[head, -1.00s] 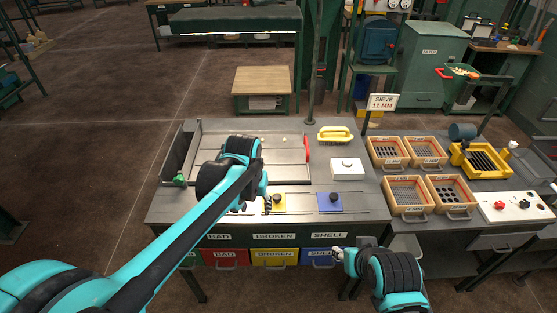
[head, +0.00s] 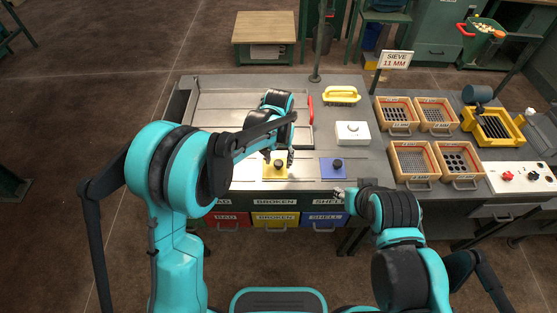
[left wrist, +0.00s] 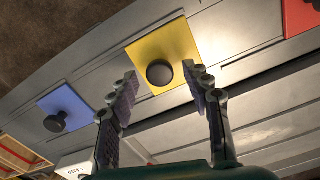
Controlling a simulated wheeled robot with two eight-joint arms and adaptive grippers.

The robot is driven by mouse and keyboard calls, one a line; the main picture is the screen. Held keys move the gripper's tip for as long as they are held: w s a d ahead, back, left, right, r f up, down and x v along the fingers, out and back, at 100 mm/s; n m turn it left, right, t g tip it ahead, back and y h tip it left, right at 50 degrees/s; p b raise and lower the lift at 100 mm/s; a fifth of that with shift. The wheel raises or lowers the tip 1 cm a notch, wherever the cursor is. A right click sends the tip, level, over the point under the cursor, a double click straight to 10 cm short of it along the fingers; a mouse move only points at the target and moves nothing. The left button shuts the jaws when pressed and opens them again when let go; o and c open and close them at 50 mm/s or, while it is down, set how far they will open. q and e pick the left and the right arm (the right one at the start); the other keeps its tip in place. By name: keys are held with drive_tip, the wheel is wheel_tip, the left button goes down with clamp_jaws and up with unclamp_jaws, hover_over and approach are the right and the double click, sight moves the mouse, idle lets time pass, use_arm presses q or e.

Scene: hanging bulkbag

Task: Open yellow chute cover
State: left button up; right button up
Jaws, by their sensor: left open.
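The yellow chute cover (head: 269,171) is a flat square plate with a black knob (head: 278,164), lying on the grey bench top. It also shows in the left wrist view (left wrist: 173,42), with its knob (left wrist: 159,73) just beyond and between my fingertips. My left gripper (head: 279,157) is open above the cover, its two dark fingers apart and empty; the fingers also fill the lower middle of the left wrist view (left wrist: 163,84). My right gripper (head: 343,194) is low at the bench's front edge, right of the yellow cover; its jaw state is too small to tell.
A blue cover (head: 333,168) with a knob lies right of the yellow one. A red cover (left wrist: 302,15) shows in the left wrist view. A white box (head: 352,133), yellow brush (head: 341,95) and several wooden sieves (head: 413,159) stand to the right. Labelled drawers (head: 275,219) are below.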

use_arm(q)
drive_tip(key=shift+f, duration=0.1)
clamp_jaws()
drive_tip(key=d, duration=0.8)
drive_tip(key=shift+d, duration=0.2)
unclamp_jaws()
wheel_tip(320, 180, up, 12)
idle(0.3)
